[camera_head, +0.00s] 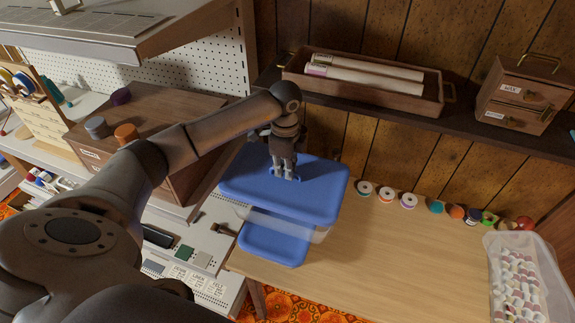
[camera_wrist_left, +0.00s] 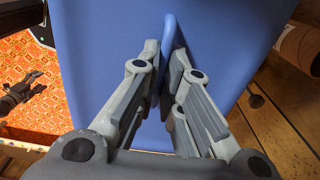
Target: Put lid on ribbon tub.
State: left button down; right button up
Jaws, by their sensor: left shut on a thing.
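A large blue lid (camera_head: 318,200) is over the left part of the wooden table in the head view. My left gripper (camera_head: 285,176) is shut on its raised handle from above. In the left wrist view my gripper (camera_wrist_left: 165,70) pinches the handle ridge, and the blue lid (camera_wrist_left: 100,50) fills most of the picture. A clear tub (camera_head: 318,234) shows partly below the lid's near edge; I cannot tell whether the lid touches it. A smaller blue panel (camera_head: 270,246) shows in front. My right gripper (camera_wrist_left: 35,85) appears in the left wrist view, open and empty, above the floor.
Another clear tub (camera_head: 490,270) full of small spools stands at the table's right end. Several spools (camera_head: 387,195) line the wall edge. A shelf (camera_head: 462,122) with a wooden tray (camera_head: 400,98) overhangs behind. The table's middle (camera_head: 400,260) is clear.

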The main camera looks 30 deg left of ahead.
aim_at(286, 181)
pick_arm(q)
jog(key=shift+w+f, duration=0.1)
jog(key=shift+f, duration=0.15)
jog(key=shift+w+f+b, duration=0.15)
jog(key=shift+f+b, duration=0.45)
jog(key=shift+f, duration=0.35)
jog(key=shift+f+b, duration=1.2)
jog(key=shift+f, duration=0.55)
jog(key=shift+f+b, duration=0.4)
jog(key=shift+f, duration=0.1)
jog(key=c, duration=1.5)
grip_release()
pick_arm(e)
jog(key=f, duration=0.4)
jog(key=shift+s+f, duration=0.25)
jog(key=shift+s, duration=0.15)
jog(key=shift+d, duration=0.1)
